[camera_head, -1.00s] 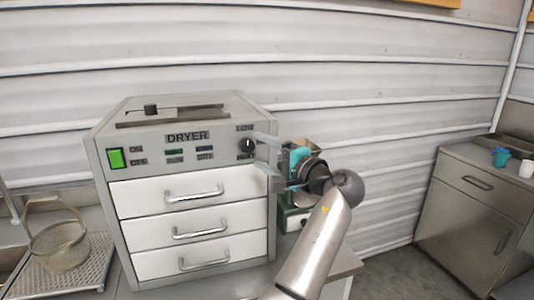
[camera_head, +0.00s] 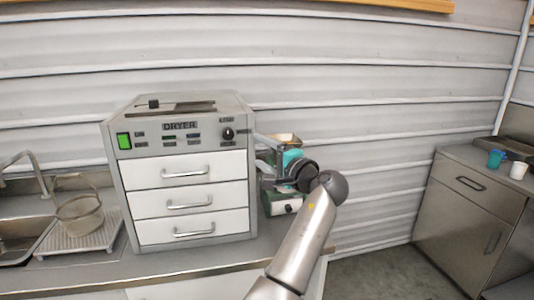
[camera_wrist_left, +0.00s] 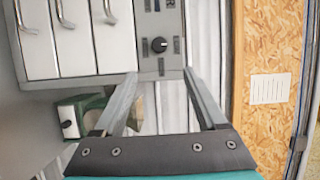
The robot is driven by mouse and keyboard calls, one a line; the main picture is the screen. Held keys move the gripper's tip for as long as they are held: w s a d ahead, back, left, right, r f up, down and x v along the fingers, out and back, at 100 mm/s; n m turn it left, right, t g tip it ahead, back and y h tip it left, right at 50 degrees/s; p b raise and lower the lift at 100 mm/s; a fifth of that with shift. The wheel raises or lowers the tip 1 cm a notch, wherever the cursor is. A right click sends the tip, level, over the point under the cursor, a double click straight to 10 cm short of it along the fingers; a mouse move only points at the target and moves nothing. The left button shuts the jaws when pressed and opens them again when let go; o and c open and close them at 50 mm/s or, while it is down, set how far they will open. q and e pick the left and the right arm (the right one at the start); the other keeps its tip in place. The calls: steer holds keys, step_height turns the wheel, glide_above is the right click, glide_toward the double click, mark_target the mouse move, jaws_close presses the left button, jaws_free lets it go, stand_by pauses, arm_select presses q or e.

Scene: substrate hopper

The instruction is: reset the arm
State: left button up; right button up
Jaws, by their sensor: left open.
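My left gripper (camera_head: 262,149) is open and empty at the right side of the grey dryer (camera_head: 243,195), beside its knob. In the left wrist view the two fingers of the gripper (camera_wrist_left: 159,78) stand apart, with the dark dryer knob (camera_wrist_left: 158,45) beyond the gap between their tips. The knob also shows in the head view (camera_head: 228,134), with the fingers to its right and apart from it. The silver left arm (camera_head: 305,235) reaches up from the bottom of the head view. My right gripper is not in view.
A green machine (camera_head: 282,203) stands right of the dryer, partly hidden by my gripper. A wire basket (camera_head: 80,214) sits on a drainer by a sink at left. A steel cabinet (camera_head: 460,215) with cups is at right. Floor between counter and cabinet looks clear.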

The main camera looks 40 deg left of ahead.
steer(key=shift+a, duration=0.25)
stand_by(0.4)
